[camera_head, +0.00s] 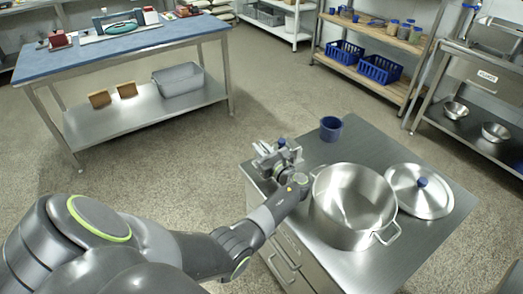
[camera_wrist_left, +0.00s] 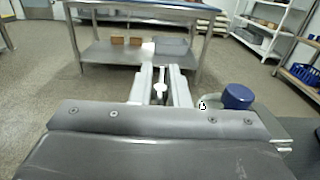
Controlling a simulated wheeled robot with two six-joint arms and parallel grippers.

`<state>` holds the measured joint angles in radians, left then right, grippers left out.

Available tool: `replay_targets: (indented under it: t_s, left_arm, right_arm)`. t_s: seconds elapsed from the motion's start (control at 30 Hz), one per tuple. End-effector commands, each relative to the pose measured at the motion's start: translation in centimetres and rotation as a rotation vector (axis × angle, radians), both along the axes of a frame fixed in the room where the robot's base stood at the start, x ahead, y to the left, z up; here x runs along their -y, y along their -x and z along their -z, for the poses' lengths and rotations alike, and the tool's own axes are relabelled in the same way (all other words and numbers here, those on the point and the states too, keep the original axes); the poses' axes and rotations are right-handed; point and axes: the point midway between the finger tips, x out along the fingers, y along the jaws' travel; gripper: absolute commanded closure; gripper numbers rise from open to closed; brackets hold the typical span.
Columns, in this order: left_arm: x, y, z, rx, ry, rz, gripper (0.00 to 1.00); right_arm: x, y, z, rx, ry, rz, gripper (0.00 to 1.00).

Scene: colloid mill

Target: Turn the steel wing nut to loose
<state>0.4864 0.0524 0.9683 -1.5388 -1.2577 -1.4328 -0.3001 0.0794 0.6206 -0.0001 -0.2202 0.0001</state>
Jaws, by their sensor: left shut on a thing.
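My left gripper (camera_head: 268,157) is at the back left corner of the steel cabinet top, at a small metal fitting with a blue part (camera_head: 281,142). In the left wrist view its two pale fingers (camera_wrist_left: 160,90) are shut on a small light metal piece, the steel wing nut (camera_wrist_left: 160,89), which shows between them. In the head view the gripper hides most of the nut, so its turn angle cannot be told. My right gripper is not in view.
A large steel pot (camera_head: 352,205) stands just right of my left wrist. A lid (camera_head: 420,190) with a blue knob lies right of it. A blue mug (camera_head: 330,128) stands at the back of the cabinet top (camera_head: 365,148). A blue-topped table (camera_head: 130,40) stands farther off.

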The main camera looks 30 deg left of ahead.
Motion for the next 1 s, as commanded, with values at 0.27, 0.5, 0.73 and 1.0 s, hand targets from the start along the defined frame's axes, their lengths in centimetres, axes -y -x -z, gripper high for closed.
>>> replay_targets:
  t_s: [0.27, 0.5, 0.73, 1.0]
  left_arm:
    - [0.0, -0.1, -0.3, 0.004, -0.003, -0.005, 1.0]
    - [0.0, -0.1, -0.3, 0.004, -0.002, -0.005, 0.75]
    - [0.0, 0.0, -0.1, 0.001, -0.001, -0.005, 0.71]
    - [0.0, 0.0, -1.8, 0.004, 0.001, -0.006, 0.71]
  right_arm:
    - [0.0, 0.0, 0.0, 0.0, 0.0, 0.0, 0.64]
    - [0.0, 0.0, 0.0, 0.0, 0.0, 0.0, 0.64]
    - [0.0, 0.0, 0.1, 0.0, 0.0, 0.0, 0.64]
    - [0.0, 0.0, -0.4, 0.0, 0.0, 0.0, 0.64]
